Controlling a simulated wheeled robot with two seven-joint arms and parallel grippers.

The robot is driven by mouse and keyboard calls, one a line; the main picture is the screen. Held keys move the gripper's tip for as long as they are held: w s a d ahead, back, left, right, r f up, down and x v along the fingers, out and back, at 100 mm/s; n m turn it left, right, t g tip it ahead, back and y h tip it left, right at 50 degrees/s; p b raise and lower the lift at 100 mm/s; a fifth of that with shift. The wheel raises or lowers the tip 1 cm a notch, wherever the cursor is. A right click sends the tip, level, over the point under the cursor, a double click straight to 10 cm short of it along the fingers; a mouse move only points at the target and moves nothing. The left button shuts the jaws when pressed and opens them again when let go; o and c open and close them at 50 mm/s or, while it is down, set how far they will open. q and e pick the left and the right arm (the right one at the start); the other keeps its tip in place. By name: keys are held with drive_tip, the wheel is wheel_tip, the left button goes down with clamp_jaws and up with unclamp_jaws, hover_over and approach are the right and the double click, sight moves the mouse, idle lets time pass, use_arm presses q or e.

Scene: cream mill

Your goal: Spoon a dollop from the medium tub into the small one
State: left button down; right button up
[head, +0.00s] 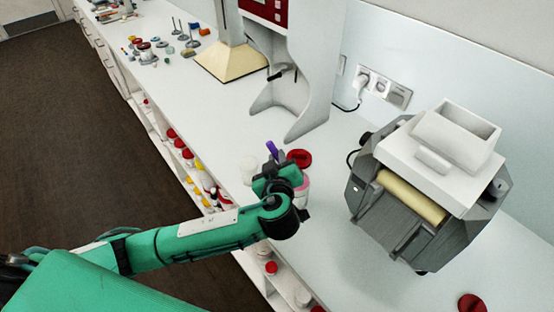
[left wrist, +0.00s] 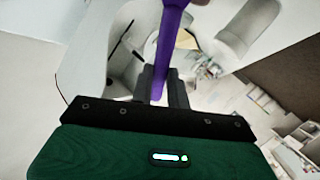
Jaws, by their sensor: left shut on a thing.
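My left gripper (head: 273,168) is shut on a purple spoon (head: 271,149), whose handle sticks up above the fingers. In the left wrist view the purple spoon (left wrist: 170,42) stands between the fingers (left wrist: 163,92). A whitish tub (head: 248,168) stands on the counter just left of the gripper. A pink and white tub (head: 303,192) stands just right of it, partly hidden by the gripper and wrist. I cannot tell for sure which is the medium one. The spoon's lower end and the tubs' contents are hidden. My right gripper is not in view.
A red lid (head: 299,158) lies on the counter behind the gripper. A grey and white mill (head: 425,185) stands to the right, with another red lid (head: 472,304) in front. A tall white machine (head: 298,85) stands behind. Shelves with red-topped containers (head: 187,153) lie below the counter edge.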

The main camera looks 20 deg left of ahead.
use_arm(q)
drive_tip(key=shift+r+p, duration=0.4)
drive_tip(key=shift+r, duration=0.35)
wheel_tip(320, 180, up, 5)
drive_tip(key=shift+f+p, duration=0.15)
drive_tip(key=shift+p, duration=0.95)
drive_tip(key=shift+f, duration=0.1)
